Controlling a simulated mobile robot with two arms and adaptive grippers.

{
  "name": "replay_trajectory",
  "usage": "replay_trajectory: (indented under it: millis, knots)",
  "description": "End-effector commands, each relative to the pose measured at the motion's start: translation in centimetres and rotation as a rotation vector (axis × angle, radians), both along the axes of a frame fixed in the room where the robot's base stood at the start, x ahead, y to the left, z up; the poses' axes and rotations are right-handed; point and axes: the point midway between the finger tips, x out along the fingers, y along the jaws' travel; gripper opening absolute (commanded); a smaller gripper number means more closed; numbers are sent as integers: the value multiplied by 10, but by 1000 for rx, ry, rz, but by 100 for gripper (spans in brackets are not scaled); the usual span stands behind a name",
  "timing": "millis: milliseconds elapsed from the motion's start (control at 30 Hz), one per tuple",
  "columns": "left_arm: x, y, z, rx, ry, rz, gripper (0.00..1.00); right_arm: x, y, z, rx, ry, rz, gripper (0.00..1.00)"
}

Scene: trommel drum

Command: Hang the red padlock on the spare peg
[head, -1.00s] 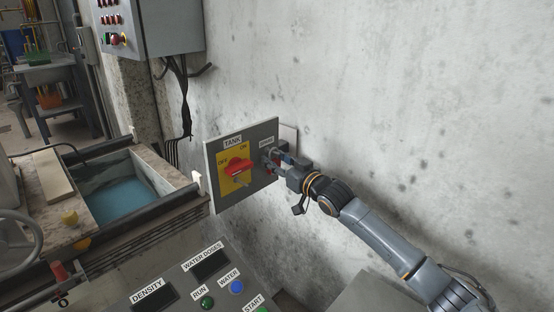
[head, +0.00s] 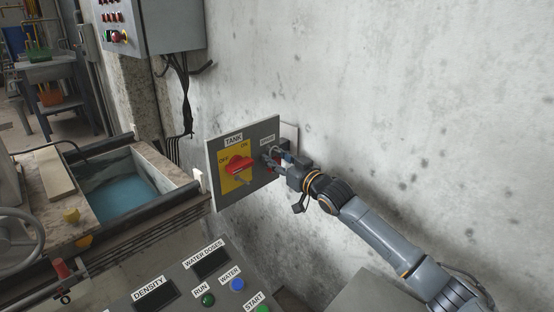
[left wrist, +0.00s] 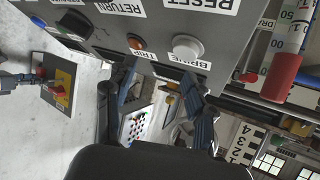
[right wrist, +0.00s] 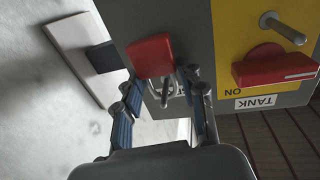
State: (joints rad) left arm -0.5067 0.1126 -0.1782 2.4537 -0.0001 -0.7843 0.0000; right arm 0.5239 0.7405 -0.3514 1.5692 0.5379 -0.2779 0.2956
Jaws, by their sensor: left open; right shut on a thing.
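The red padlock (right wrist: 151,56) is at the SPARE spot on the right of the grey TANK panel (head: 223,149). My left gripper (left wrist: 160,95) is open and empty.
A control console (head: 178,292) with labelled buttons stands below the panel. A water tank (head: 122,192) is at left. A grey box (head: 160,25) with hanging cables is on the wall above. In the left wrist view, a panel with RESET and TRIP buttons (left wrist: 188,46) is close.

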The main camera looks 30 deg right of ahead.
Motion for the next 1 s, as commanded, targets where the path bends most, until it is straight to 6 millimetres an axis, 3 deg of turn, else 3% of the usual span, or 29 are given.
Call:
replay_trajectory:
  millis: [33,67,167,200,633,1000]
  knots:
    - [0,0,0,0,-1,0,54,0,0,1,0,-2,0,4]
    - [0,0,0,0,-1,0,54,0,0,1,0,-2,0,44]
    - [0,0,0,0,-2,1,54,0,0,1,0,-2,0,64]
    - [0,0,1,0,-2,1,54,0,0,1,0,-2,0,66]
    - [1,1,2,2,-6,0,54,-9,-2,-1,-1,2,0,66]
    - [0,0,1,0,-3,0,54,-71,-13,-3,-3,4,0,66]
